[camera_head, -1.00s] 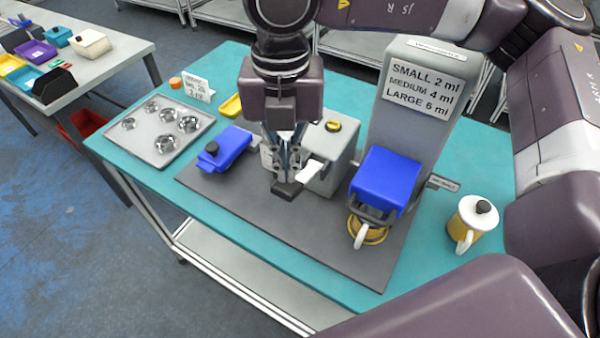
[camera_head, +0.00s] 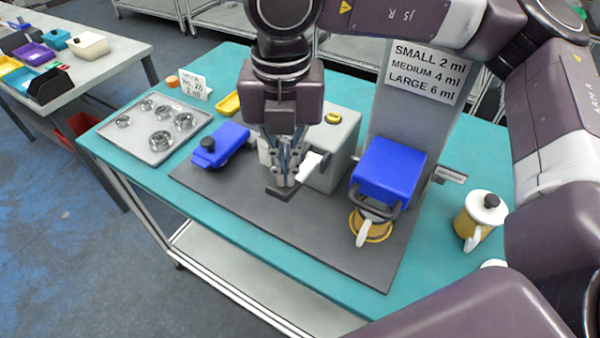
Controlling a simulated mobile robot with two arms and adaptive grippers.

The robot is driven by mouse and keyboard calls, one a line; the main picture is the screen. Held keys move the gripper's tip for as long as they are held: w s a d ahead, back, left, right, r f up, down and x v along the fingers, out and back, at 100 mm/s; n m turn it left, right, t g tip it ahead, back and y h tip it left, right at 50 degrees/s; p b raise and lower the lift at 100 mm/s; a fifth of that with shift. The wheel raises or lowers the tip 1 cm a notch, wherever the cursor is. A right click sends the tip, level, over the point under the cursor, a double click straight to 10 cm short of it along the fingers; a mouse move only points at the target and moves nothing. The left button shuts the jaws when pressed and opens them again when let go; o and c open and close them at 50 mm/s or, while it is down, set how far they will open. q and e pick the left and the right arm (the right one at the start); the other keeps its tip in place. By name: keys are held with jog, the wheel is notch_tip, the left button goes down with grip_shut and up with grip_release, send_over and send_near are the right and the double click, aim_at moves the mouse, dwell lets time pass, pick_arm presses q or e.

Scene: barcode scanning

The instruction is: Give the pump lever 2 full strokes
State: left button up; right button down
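A white lever-like bar (camera_head: 311,165) sticks out from the front of a grey box (camera_head: 338,160) with a yellow button on top. My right gripper (camera_head: 280,190) points down just left of the bar, over the dark mat. Its fingers look close together, but their gap cannot be made out. Contact with the bar cannot be told. Beside the box stands a grey column (camera_head: 398,115) with a size sign. It has a blue head (camera_head: 388,172) with a dark looped handle (camera_head: 375,210), and a yellow cup (camera_head: 378,232) below. My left gripper is not in view.
A blue container (camera_head: 222,145) with a black knob lies left on the dark mat (camera_head: 300,240). A yellow-white jug (camera_head: 478,222) stands right, near my arm.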

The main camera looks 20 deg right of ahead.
aim_at(288, 193)
jog(key=f, duration=0.1)
jog(key=f+b, duration=0.1)
jog(key=f, duration=0.1)
jog(key=shift+s+f, duration=0.2)
jog(key=shift+s, duration=0.05)
jog(key=shift+s+f+b, duration=0.15)
jog(key=shift+f+b, duration=0.25)
jog(key=shift+b, duration=0.3)
jog(key=shift+s+a+r, duration=0.15)
jog(key=shift+s+r, duration=0.3)
jog(key=shift+s, duration=0.05)
jog(key=shift+s+a, duration=0.15)
jog(key=shift+s, duration=0.2)
jog(key=shift+r+p, duration=0.5)
jog(key=r, duration=0.1)
jog(key=w+r+p, duration=0.1)
jog(key=r+p, duration=0.1)
jog(key=r, duration=0.1)
jog(key=shift+w+d, duration=0.2)
jog(key=shift+w, duration=0.1)
jog(key=shift+w+d+r+p, duration=0.15)
jog(key=shift+w+r+p, duration=0.1)
jog(key=shift+p, duration=0.1)
jog(key=shift+w, duration=0.1)
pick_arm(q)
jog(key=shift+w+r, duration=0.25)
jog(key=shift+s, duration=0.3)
pick_arm(e)
jog(key=shift+r, duration=0.1)
